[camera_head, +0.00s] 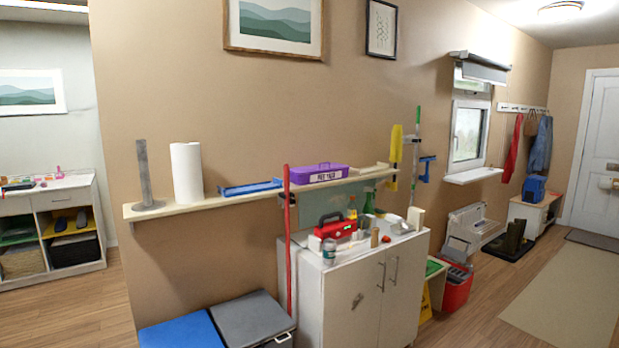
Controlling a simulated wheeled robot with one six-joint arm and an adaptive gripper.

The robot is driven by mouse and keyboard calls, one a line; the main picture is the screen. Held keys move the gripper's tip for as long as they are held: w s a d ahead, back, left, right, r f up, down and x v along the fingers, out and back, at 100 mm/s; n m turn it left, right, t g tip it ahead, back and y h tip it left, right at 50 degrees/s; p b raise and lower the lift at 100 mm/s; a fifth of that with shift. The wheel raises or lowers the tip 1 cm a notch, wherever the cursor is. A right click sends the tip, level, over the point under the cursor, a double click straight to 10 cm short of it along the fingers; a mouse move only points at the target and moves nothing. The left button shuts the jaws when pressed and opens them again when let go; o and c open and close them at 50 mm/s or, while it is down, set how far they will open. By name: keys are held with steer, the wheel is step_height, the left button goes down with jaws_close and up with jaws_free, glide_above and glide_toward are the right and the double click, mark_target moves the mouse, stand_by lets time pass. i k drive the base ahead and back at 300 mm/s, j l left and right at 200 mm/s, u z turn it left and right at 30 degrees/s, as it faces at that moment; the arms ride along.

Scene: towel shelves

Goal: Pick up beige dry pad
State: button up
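A flat, pale beige item (376,168) lies on the right part of the wall shelf (215,202), right of a purple box (318,174). It may be the beige dry pad, but it is too small to tell for sure. Its colour is close to that of the shelf, so its edges are hard to make out. My gripper is not in view.
A white paper roll (187,173), a grey upright holder (147,180) and a blue tray (250,188) share the shelf. A red pole (287,245) stands before it. Below are a cluttered white cabinet (345,295) and blue and grey lidded bins (250,318).

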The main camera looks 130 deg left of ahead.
mark_target(381, 166)
steer(key=u, duration=3.8)
steer(key=i+l, duration=0.15)
steer(key=l, duration=0.3)
steer(key=i+l, duration=0.2)
steer(key=l, duration=0.3)
steer(key=i+l, duration=0.15)
steer(key=l, duration=0.3)
steer(key=i+l, duration=0.15)
steer(key=l, duration=0.35)
steer(key=i+l, duration=0.2)
steer(key=l, duration=0.25)
steer(key=i+l, duration=0.15)
steer(key=l, duration=0.35)
steer(key=i+l, duration=0.2)
steer(key=l, duration=0.25)
steer(key=i+l, duration=0.15)
steer(key=l, duration=0.35)
